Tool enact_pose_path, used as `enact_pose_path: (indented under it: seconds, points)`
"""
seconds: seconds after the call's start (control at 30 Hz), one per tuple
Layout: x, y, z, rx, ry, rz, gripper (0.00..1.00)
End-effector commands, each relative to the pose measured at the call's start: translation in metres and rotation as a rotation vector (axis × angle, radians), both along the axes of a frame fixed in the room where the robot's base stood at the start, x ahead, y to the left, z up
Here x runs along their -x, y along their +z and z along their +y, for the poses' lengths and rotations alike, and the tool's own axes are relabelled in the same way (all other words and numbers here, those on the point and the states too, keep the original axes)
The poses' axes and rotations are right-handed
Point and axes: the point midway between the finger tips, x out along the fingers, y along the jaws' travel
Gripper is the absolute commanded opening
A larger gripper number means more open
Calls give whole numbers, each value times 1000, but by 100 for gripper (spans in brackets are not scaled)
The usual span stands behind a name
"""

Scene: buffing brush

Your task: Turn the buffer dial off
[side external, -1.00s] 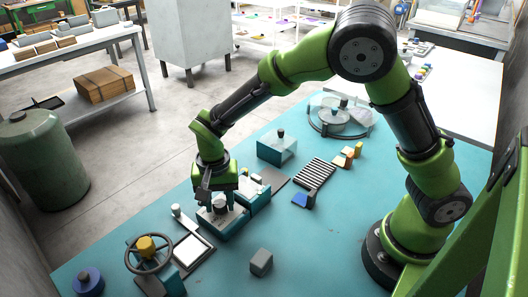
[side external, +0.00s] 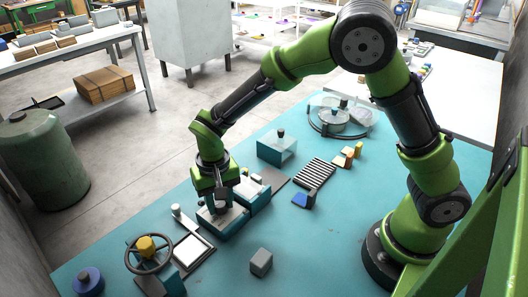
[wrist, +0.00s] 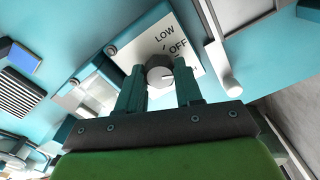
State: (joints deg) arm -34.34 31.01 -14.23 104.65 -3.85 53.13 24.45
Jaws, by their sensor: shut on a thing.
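The buffer dial is a small grey round knob (wrist: 159,69) on a white panel (wrist: 133,46) printed LOW and OFF. A small light mark shows on the knob; I cannot tell for certain which label it points to. My gripper (side external: 221,204) points down over the panel's teal box (side external: 222,222). In the wrist view the two dark green fingers (wrist: 160,76) are on either side of the knob and shut on it. In the side view the fingers hide much of the knob.
A white-tipped bar (side external: 182,215) lies close left of the panel. A handwheel (side external: 149,252) with a yellow hub, a grey cube (side external: 261,262), a striped grille (side external: 315,173) and a teal box with a dark knob (side external: 278,149) stand around. Teal table is clear toward my base.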

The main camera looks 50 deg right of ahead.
Motion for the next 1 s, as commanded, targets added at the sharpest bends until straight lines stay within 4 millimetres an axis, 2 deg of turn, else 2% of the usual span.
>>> enact_pose_path:
  seconds: [0.3,0.5,1.0]
  points:
    - [0,1,0,-1,242,1,5]
    - [0,1,0,-1,342,1,5]
    - [0,1,0,-2,412,-1,5]
